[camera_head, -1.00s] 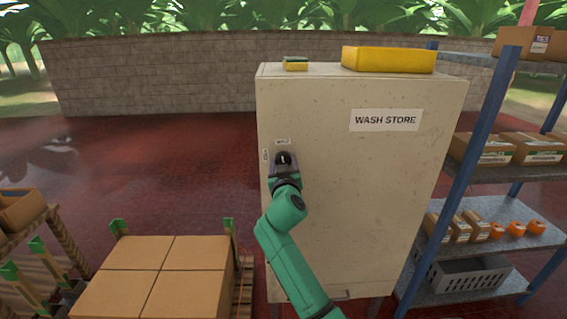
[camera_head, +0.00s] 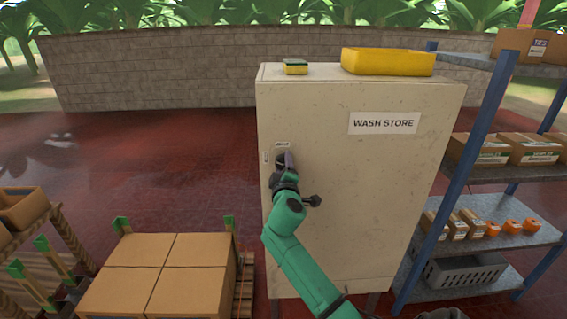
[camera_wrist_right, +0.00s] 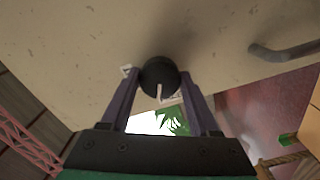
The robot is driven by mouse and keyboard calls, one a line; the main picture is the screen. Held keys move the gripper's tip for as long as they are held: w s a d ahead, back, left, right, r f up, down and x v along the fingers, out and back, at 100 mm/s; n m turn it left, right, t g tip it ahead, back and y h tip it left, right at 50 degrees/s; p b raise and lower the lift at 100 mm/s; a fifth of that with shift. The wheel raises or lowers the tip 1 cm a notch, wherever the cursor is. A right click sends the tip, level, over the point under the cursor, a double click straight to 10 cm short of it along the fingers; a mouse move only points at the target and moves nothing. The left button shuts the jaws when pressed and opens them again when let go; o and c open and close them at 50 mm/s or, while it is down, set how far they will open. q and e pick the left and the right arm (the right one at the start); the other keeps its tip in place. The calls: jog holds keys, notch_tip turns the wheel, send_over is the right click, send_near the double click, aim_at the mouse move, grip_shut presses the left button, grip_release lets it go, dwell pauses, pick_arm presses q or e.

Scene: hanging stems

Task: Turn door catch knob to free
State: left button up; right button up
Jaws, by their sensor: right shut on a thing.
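The cream cabinet (camera_head: 350,190) labelled WASH STORE stands in the middle of the head view. In the wrist view, a pale line on the knob points down the picture, towards a small label (camera_wrist_right: 172,99). My right gripper (camera_wrist_right: 160,85) has a finger on each side of the knob and is shut on it. In the head view the right gripper (camera_head: 284,159) mostly covers the knob, below one small label (camera_head: 282,144) and beside another (camera_head: 265,157). The door looks closed. My left gripper is not in view.
A sponge (camera_head: 295,67) and a yellow tray (camera_head: 388,61) are on the cabinet top. A shelf rack (camera_head: 470,150) with boxes stands close on the right. Cardboard boxes (camera_head: 150,275) stand at front left. A grey bar handle (camera_wrist_right: 285,52) shows in the wrist view.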

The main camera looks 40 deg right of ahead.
jog(key=n+p, duration=0.2)
jog(key=n, duration=0.3)
dwell(0.5)
jog(key=o, duration=1.4)
jog(key=b+v, duration=0.3)
jog(key=v, duration=1.1)
jog(key=shift+s+a, duration=0.2)
jog(key=shift+a, duration=0.05)
